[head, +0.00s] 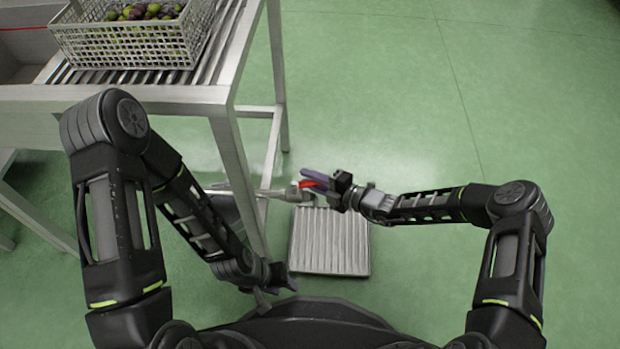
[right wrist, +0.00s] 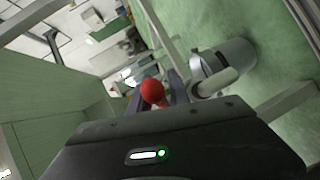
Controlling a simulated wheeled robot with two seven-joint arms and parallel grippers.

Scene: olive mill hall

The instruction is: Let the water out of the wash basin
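The wash basin (head: 20,62) is at the top left of the head view, mostly cut off by the frame; I cannot see its water. A pale drain pipe (head: 245,192) runs from under the stand to a valve with a red lever (head: 313,183). My right gripper (head: 318,183) is at this lever. In the right wrist view the lever's round red end (right wrist: 152,91) sits between the fingers, with the pale valve pipe (right wrist: 216,84) beside them. Whether the fingers grip it is unclear. My left gripper (head: 278,288) hangs low near my base, empty, its fingers apart.
A white crate (head: 130,45) of olives stands on the slatted rack (head: 215,68) beside the basin. A metal stand leg (head: 240,175) comes down between my arms. A slatted floor grate (head: 330,243) lies below the valve. The green floor to the right is clear.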

